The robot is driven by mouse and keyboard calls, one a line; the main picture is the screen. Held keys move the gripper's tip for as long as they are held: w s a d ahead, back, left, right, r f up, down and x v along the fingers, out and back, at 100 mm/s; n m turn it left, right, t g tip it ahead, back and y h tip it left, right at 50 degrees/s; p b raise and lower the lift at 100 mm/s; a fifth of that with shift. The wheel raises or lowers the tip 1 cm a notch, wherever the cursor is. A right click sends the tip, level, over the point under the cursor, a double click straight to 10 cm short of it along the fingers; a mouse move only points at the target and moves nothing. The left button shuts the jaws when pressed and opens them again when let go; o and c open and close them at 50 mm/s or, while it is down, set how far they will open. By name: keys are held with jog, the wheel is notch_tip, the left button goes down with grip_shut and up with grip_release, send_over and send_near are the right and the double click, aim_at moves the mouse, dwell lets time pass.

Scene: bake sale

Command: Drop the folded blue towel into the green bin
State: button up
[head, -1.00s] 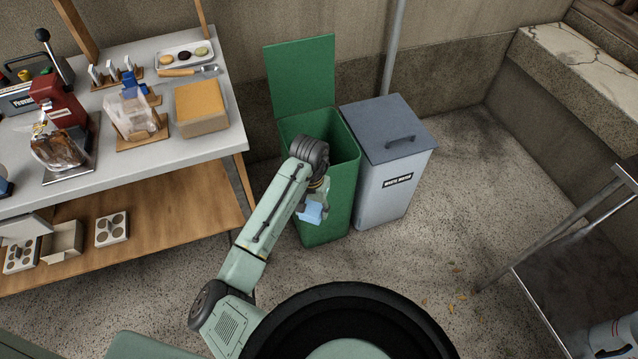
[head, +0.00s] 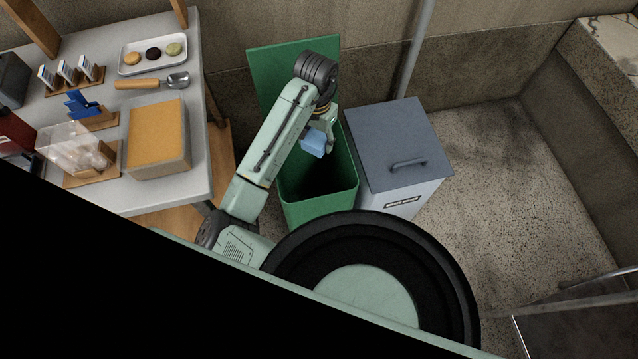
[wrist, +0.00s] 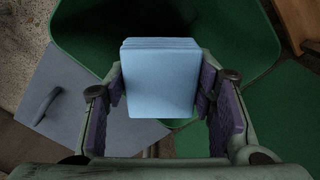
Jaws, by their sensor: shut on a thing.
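The folded blue towel (wrist: 160,80) is held between the two fingers of my gripper (wrist: 163,95) in the wrist view. In the head view the towel (head: 314,142) hangs at my gripper (head: 322,132), over the opening of the green bin (head: 315,211). The bin's lid (head: 292,75) stands open at the back. In the wrist view the green bin's inside (wrist: 95,30) lies below and around the towel. The towel is apart from the bin walls as far as I can tell. The bin's floor is dark and hidden.
A grey bin (head: 395,145) with a closed, handled lid stands right beside the green bin. A table (head: 200,180) at left carries a yellow-topped box (head: 157,135), a tray (head: 130,67) and a scoop (head: 150,83). Open floor (head: 510,160) lies to the right.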

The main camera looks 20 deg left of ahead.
jog(key=shift+w, duration=0.1)
jog(key=shift+f, duration=0.9)
notch_tip(320, 180, down, 4)
jog(key=b, duration=0.3)
jog(key=shift+b, duration=0.35)
jog(key=o, duration=1.3)
